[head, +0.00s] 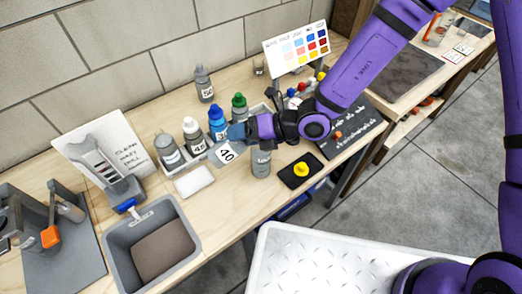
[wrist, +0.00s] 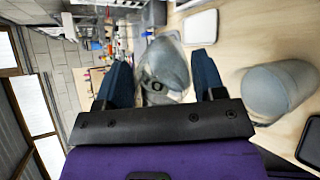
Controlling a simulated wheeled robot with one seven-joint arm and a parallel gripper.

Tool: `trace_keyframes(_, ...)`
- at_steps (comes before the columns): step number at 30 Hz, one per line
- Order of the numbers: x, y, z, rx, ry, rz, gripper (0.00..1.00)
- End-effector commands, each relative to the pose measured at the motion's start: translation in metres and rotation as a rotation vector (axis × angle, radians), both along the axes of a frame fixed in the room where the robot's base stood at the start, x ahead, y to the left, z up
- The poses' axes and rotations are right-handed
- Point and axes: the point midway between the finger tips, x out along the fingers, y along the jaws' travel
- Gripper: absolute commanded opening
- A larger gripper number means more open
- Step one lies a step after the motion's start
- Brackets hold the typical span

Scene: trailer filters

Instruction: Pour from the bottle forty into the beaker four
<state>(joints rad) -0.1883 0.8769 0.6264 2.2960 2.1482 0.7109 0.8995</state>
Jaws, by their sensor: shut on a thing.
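My gripper (head: 240,132) is shut on the bottle forty (head: 226,154), whose "40" label faces the head camera. The bottle looks tilted, and the fingers hide part of it. In the wrist view, a pale grey bottle body (wrist: 162,68) lies between the two blue fingers. A grey cylindrical vessel (head: 261,164) stands upright on the bench just right of the held bottle; its label is too small to read, so I cannot tell whether it is beaker four. It also shows right of the fingers in the wrist view (wrist: 278,92). No liquid stream is visible.
Several bottles stand close behind and left, including a blue one (head: 218,124), a white-capped one (head: 194,136) and a grey one (head: 168,152). A white pad (head: 194,181) lies in front. A grey tub (head: 190,222) is front left. A black tray (head: 289,178) holds a yellow piece at right.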

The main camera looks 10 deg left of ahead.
Motion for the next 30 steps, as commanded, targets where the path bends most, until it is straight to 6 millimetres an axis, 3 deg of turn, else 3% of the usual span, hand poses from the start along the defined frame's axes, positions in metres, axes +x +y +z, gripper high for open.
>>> trace_keyframes(30, 0.0002, -0.0001, 0.0021, 0.053, 0.034, 0.0, 0.26)
